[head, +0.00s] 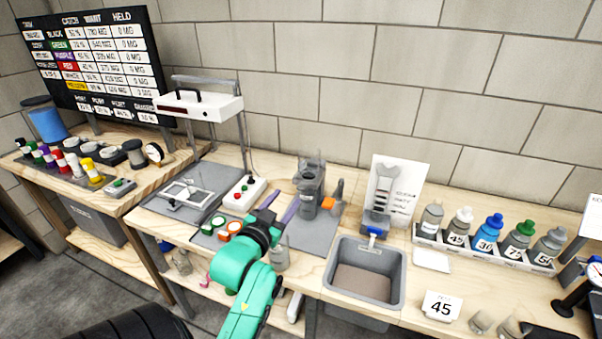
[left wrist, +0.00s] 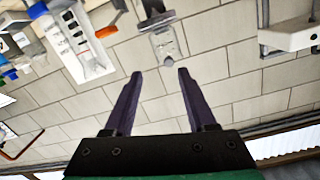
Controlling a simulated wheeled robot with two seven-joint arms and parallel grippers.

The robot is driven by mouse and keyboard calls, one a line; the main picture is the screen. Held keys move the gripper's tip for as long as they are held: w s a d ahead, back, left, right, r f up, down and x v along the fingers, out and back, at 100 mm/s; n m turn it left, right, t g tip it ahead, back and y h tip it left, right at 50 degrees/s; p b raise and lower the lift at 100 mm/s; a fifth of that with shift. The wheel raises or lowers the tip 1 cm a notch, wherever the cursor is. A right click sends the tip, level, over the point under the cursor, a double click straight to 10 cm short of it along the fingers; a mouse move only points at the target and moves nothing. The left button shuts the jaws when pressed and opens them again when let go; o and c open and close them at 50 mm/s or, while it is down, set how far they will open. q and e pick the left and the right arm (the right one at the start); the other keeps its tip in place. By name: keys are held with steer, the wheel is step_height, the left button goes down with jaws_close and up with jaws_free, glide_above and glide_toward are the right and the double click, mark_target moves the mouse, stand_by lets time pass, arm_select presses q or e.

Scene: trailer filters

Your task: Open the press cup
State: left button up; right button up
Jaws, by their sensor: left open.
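A dark grey upright body with a clear top (head: 311,188) stands on a grey mat near the middle of the bench; it looks like the press cup, but its lid cannot be made out clearly. In the left wrist view, which is upside down, a grey fixture (left wrist: 166,46) shows ahead, between and beyond the fingertips; it may be the same thing. My left gripper (head: 284,200) is open and empty, its purple fingers just left of the grey body and apart from it. It also shows in the left wrist view (left wrist: 160,75). My right gripper is not in view.
A grey bin (head: 398,283) and a row of bottles (head: 487,225) stand further right. A white press frame (head: 200,106) and a button box (head: 244,193) stand left. Round orange and green items (head: 229,228) sit near my arm.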

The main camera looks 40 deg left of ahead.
mark_target(300, 167)
arm_select(q)
steer(key=shift+t, duration=0.3)
steer(key=p+x, duration=0.1)
steer(key=x, duration=0.3)
steer(key=r+p+x, duration=0.1)
steer(key=x, duration=0.4)
steer(key=a+r+p+x, duration=0.1)
steer(key=x, duration=0.3)
steer(key=shift+w+a+r, duration=0.1)
steer(key=shift+w+r, duration=0.05)
steer(key=shift+w, duration=0.1)
steer(key=shift+w+a, duration=0.15)
jaws_close()
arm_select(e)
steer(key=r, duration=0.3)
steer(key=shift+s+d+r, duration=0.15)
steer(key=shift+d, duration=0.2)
